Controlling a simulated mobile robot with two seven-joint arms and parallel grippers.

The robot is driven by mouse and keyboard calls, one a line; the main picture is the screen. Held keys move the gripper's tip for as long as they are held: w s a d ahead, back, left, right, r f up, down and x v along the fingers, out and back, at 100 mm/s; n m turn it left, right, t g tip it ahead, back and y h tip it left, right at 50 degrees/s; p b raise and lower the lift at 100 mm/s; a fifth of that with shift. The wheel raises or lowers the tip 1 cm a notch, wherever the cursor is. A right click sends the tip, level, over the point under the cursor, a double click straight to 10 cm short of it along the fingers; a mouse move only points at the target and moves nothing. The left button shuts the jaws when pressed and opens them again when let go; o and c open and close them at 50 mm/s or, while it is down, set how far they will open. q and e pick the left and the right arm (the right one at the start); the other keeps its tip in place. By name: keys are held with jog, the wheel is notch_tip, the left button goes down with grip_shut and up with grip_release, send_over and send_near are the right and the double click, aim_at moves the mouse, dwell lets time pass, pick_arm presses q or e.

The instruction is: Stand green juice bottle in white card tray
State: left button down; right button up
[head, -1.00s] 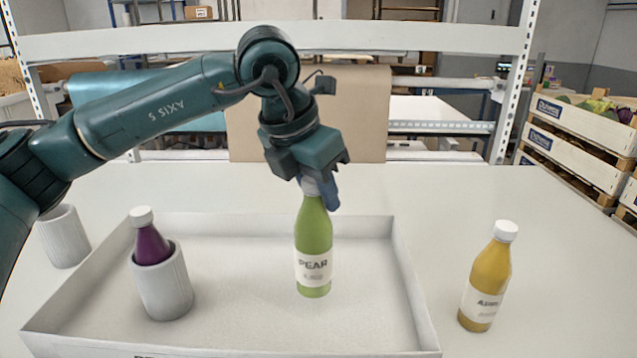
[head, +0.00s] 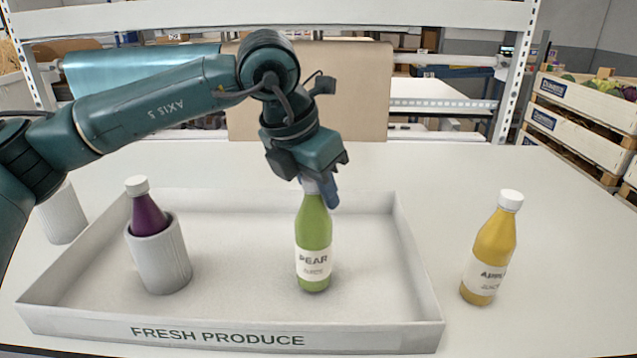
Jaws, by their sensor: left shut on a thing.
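The green juice bottle (head: 314,240), labelled PEAR, is upright inside the outline of the white card tray (head: 218,333), right of the tray's middle. Its base looks to be at or very near the tray floor; I cannot tell if it touches. My left gripper (head: 320,187) is above the bottle and shut on its neck and cap, which the fingers partly hide. The tray's front wall reads FRESH PRODUCE. My right gripper is not in view.
A purple bottle (head: 147,213) stands in a white ribbed cup (head: 160,262) in the tray's left part. Another white cup (head: 62,218) is left of the tray. A yellow bottle (head: 490,250) stands on the table to the right. The tray floor around the green bottle is clear.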

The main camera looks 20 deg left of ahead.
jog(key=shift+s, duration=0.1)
pick_arm(q)
jog(key=c, duration=1)
grip_release()
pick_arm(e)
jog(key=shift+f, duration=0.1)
pick_arm(q)
jog(key=shift+f, duration=0.1)
jog(key=shift+r, duration=0.4)
notch_tip(320, 180, up, 8)
jog(key=p, duration=0.4)
jog(key=shift+f+p, duration=0.15)
jog(key=shift+p, duration=0.2)
notch_tip(320, 180, up, 3)
jog(key=shift+r+p, duration=0.15)
jog(key=shift+p, duration=0.85)
jog(key=shift+r+p, duration=0.35)
jog(key=shift+r, duration=0.3)
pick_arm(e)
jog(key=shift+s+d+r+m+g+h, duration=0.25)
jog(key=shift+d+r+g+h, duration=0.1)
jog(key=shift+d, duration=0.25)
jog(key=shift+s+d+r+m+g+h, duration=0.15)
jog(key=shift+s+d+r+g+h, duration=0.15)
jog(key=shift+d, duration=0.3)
